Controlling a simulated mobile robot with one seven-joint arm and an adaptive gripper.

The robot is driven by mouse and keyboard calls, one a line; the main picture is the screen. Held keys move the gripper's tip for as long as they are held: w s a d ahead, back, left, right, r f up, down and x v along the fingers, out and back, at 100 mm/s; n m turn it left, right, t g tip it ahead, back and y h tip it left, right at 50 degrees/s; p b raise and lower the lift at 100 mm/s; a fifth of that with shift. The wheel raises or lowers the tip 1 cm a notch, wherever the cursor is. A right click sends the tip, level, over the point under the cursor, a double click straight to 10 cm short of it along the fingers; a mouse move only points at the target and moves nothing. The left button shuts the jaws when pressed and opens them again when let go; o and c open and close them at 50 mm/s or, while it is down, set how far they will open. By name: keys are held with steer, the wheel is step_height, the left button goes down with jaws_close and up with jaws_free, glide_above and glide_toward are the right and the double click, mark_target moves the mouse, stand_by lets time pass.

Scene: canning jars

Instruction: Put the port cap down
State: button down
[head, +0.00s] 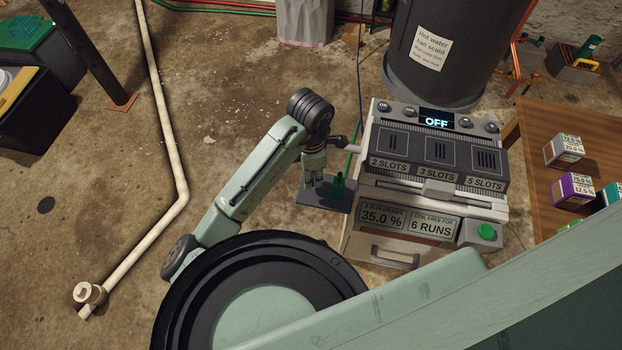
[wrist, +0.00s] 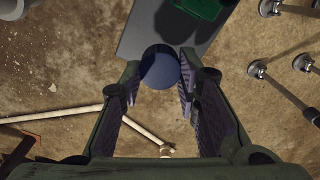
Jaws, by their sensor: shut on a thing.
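The port cap, a dark blue round piece, shows in the wrist view (wrist: 160,68) between my fingertips. My gripper (wrist: 160,75) is shut on it, with a finger at each side. In the head view my gripper (head: 314,182) points down at the left side of the grey machine, over a small grey shelf (head: 324,199). The cap cannot be made out there. In the wrist view the shelf (wrist: 139,32) lies behind the cap. I cannot tell whether the cap touches it.
A green object (head: 339,187) stands on the shelf, right of my gripper. The machine (head: 437,150) has a display reading OFF and a green button (head: 486,232). A dark barrel (head: 440,50) stands behind it. A wooden table (head: 535,160) with small boxes is at right. A pale pipe (head: 165,110) crosses the floor at left.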

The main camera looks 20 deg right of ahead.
steer(key=shift+s+f, duration=0.1)
steer(key=shift+f, duration=1.65)
steer(key=shift+f, duration=0.15)
steer(key=c, duration=1.2)
jaws_free()
step_height(320, 180, up, 12)
steer(key=p, duration=0.3)
steer(key=shift+r, duration=0.2)
